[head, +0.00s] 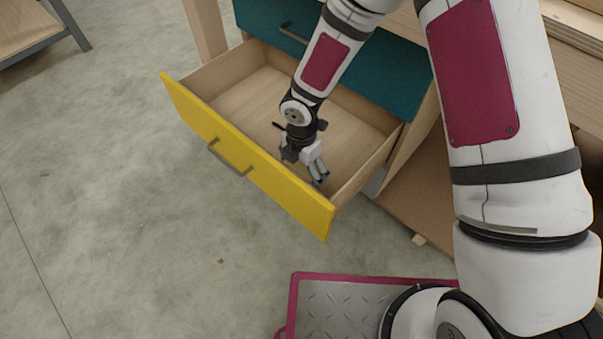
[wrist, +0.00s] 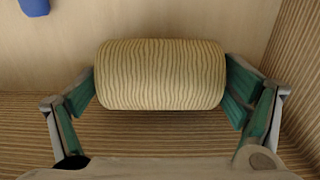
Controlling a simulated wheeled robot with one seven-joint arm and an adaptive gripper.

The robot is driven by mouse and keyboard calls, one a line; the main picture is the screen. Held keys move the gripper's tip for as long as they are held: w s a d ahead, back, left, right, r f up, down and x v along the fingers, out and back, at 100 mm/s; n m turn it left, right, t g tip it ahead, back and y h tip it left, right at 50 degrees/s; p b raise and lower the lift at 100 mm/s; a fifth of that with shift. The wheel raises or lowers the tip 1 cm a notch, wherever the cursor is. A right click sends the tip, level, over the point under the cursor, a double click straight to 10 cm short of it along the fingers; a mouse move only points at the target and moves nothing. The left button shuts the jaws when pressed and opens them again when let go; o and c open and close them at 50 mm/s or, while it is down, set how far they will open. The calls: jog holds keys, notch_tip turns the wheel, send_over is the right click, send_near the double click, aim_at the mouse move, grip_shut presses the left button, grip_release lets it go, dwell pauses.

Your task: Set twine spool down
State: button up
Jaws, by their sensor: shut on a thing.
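The twine spool (wrist: 160,74) is a cream cylinder with wavy dark lines, lying sideways in the wrist view. My gripper (wrist: 162,82) is shut on it, with a green-padded finger at each end. In the head view my gripper (head: 318,176) points down inside an open drawer (head: 240,95) with a pale wood bottom and a yellow front. I cannot make out the spool in the head view. Whether the spool touches the drawer bottom is unclear.
A small blue object (wrist: 35,6) shows at the wrist view's top left corner. A teal drawer front (head: 375,65) stands behind the open drawer. The yellow front (head: 245,155) has a grey handle. The drawer's left part looks bare. Open concrete floor (head: 110,200) lies left.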

aim_at(302, 166)
jog(key=shift+f, duration=0.55)
jog(key=shift+f, duration=0.1)
jog(key=o, duration=1)
jog(key=shift+c, duration=0.2)
notch_tip(302, 166, up, 12)
jog(key=p, duration=0.5)
jog(key=shift+r+p, duration=0.2)
jog(key=shift+p, duration=0.1)
